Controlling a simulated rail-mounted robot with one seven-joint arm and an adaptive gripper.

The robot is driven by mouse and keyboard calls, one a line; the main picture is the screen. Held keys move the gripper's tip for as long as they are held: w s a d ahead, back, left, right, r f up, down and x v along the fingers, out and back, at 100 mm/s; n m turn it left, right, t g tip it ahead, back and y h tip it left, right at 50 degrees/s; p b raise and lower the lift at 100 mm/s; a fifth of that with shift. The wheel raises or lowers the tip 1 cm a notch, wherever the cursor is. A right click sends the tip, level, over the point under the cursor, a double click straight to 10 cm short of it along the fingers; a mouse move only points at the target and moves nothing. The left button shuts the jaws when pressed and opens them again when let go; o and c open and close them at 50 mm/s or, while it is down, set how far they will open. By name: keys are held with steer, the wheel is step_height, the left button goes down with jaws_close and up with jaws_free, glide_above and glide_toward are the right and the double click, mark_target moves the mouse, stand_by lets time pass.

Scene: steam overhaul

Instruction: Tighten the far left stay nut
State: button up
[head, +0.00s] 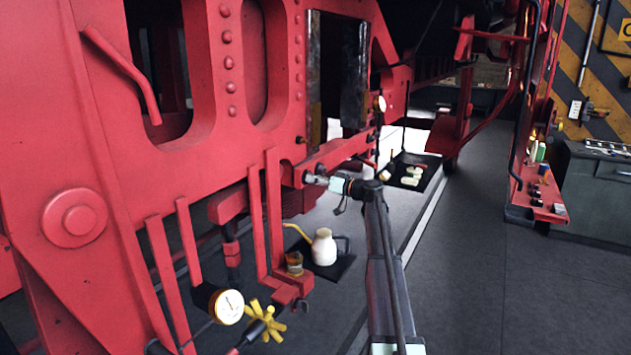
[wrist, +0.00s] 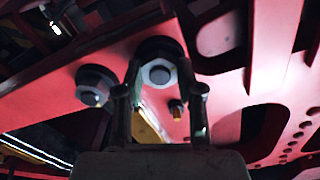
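In the wrist view, a grey hex nut (wrist: 158,73) with a dark surround sits on the red frame, between and just beyond my fingertips. A second nut (wrist: 95,85) sits to its left, outside the fingers. I cannot tell which one is the far left stay nut. My gripper (wrist: 162,95) is open, with a clear gap between its fingers and nothing held. I see no contact with the nut. In the head view my gripper (head: 318,180) reaches left to the red bar below the frame; the nuts are too small or hidden to make out there.
Red upright bars (head: 273,205) stand close left of my gripper. The right floor is clear.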

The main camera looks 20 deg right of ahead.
steer(key=shift+m+b, duration=0.3)
steer(key=shift+b, duration=0.15)
steer(key=m+b, duration=0.3)
steer(key=m, duration=1.6)
steer(key=shift+r+b, duration=0.1)
steer(key=shift+b, duration=0.25)
steer(key=shift+m, duration=0.4)
steer(key=o, duration=1.2)
steer(key=shift+c, duration=0.2)
